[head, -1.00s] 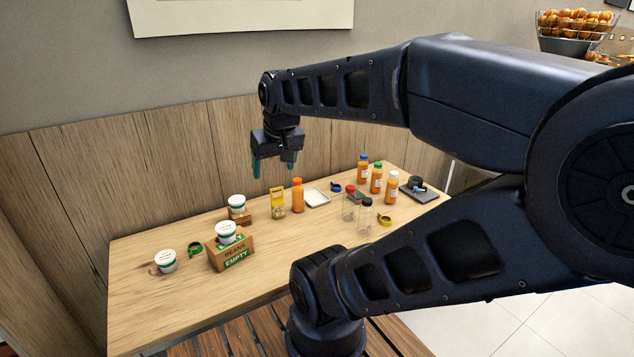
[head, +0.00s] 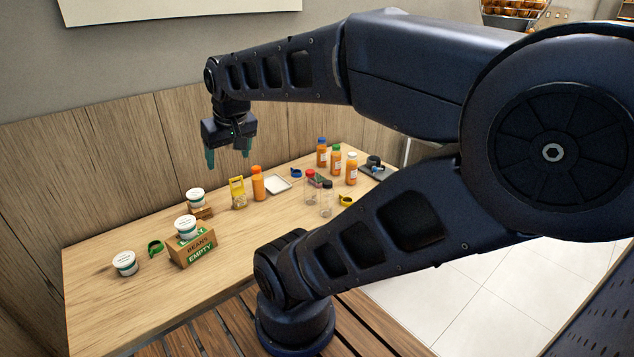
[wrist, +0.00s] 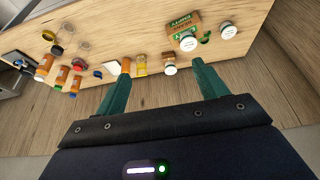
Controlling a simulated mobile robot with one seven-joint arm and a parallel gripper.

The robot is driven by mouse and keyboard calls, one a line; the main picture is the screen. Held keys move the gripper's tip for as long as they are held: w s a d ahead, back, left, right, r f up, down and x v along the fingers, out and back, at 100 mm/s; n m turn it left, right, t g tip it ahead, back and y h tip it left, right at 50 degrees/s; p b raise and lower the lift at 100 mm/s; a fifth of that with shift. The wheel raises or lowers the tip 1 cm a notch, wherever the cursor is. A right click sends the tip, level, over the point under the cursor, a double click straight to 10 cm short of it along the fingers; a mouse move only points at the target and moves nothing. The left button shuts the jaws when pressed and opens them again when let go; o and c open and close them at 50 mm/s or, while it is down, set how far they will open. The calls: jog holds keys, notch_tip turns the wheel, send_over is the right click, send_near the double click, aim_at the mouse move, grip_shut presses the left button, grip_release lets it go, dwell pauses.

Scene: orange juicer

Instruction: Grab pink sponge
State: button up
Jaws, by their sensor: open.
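I cannot make out a pink sponge in either view; a small dark and greenish item (head: 321,178) lies partly hidden behind the clear bottles, too small to identify. My gripper (head: 228,157) hangs fingers down in the head view, in front of the wooden wall panel. It appears above the back part of the table (head: 115,305). Its two green fingers are spread apart with nothing between them. In the wrist view my gripper (wrist: 160,72) is also open and empty, with the tabletop beyond its fingertips.
Orange juice bottles (head: 336,162), clear bottles (head: 326,200), a white tray (head: 277,184) and a yellow package (head: 238,194) stand on the table. White tubs (head: 124,263) and a cardboard box (head: 192,249) are at left. The table's front left is clear.

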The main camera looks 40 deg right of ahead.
jog(key=shift+o, duration=0.2)
jog(key=o, duration=0.6)
jog(key=w+d+f+m+g+h, duration=0.1)
jog(key=w+d+f+m, duration=0.45)
jog(key=w+d, duration=0.55)
jog(key=w+d+f+m+g, duration=0.1)
jog(key=w+d+f+m, duration=0.6)
jog(key=w, duration=0.8)
jog(key=m+g+h, duration=0.3)
jog(key=m+h, duration=0.3)
send_near(317, 177)
jog(key=shift+n, duration=0.25)
jog(key=shift+x, duration=5.1)
